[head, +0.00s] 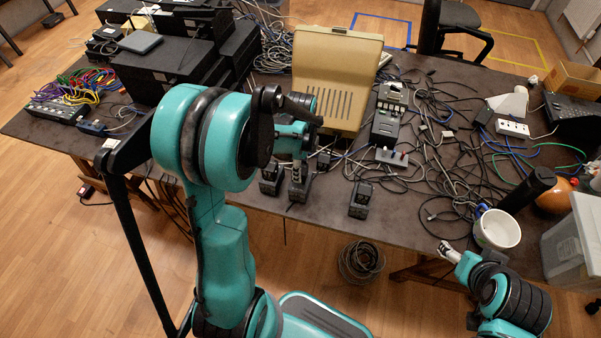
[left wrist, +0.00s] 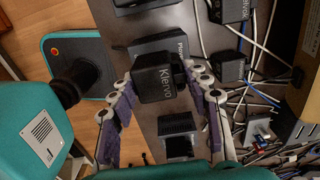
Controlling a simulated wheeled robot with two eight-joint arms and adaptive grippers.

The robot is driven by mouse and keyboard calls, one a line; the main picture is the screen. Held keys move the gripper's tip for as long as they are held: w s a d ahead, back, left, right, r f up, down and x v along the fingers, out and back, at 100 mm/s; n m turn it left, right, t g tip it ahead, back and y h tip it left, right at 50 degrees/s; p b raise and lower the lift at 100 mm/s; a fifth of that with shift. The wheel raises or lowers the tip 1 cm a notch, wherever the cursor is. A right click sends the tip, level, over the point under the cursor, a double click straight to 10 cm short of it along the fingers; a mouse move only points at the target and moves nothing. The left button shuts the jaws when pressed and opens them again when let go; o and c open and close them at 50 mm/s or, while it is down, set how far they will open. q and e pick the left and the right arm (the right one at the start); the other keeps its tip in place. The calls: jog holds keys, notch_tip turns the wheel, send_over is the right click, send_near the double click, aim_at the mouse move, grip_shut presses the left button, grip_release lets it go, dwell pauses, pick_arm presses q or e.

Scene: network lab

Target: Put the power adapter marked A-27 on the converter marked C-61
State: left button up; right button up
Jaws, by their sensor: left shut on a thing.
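My left gripper (left wrist: 160,76) is shut on a black power adapter (left wrist: 158,84) lettered "Klervo", with one finger on each side. Right behind it in the left wrist view is a wider black box (left wrist: 150,46) with partly hidden lettering; I cannot tell whether they touch. In the head view the left gripper (head: 299,178) is at the table's front edge, between two black blocks, one on the left (head: 271,180) and one on the right (head: 360,199). I cannot read A-27 or C-61 anywhere. My right gripper (head: 446,250) is near the front edge; its fingers are too small to judge.
A beige case (head: 337,75), a black device (head: 388,120) and tangled cables fill the back. A white bowl (head: 496,229) stands at the right. Bare table lies right of the right block.

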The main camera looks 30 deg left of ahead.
pick_arm(q)
notch_tip(320, 180, down, 2)
jog(key=shift+f+b, duration=0.2)
jog(key=shift+b, duration=0.1)
jog(key=shift+r, duration=0.1)
jog(key=shift+f, duration=0.2)
jog(key=o, duration=1.3)
jog(key=shift+c, duration=0.2)
jog(key=shift+r, duration=0.15)
